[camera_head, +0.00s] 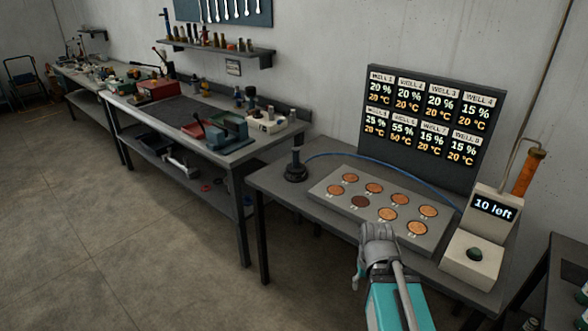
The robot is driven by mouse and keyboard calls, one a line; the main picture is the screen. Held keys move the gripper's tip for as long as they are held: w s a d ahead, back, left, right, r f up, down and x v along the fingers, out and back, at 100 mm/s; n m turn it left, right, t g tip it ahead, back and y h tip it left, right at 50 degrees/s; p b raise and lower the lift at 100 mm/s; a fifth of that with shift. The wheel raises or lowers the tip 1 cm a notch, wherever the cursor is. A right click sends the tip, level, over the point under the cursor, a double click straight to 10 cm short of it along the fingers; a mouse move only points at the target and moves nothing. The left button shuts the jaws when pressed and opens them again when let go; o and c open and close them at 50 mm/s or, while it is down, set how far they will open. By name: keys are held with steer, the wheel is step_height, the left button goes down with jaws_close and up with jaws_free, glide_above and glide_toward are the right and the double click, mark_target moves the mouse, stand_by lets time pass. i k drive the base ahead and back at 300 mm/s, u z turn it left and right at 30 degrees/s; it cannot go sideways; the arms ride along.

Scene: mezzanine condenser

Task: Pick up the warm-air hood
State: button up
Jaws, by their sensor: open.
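A black, upright piece with a flared round base and a narrow handle (295,165) stands at the left end of the grey table; it looks like the warm-air hood. A blue hose runs from near it, behind the plate, to the right. My gripper (358,275) is at the table's front edge, right of the hood and well apart from it. It is open, holds nothing that I can see, and its fingers are mostly hidden by my wrist. A grey plate (322,188) with several copper discs lies between hood and right-hand device; one disc is darker.
A dark board (375,100) behind the plate lists wells with percentages and temperatures; well 6 reads 55 %, the highest. A pale device (470,262) reading "10 left" stands at right with an orange tube. A cluttered workbench (225,158) is at left. The floor at front left is clear.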

mark_target(295, 170)
steer(key=z, duration=0.05)
steer(key=i, duration=1)
steer(key=u, duration=0.05)
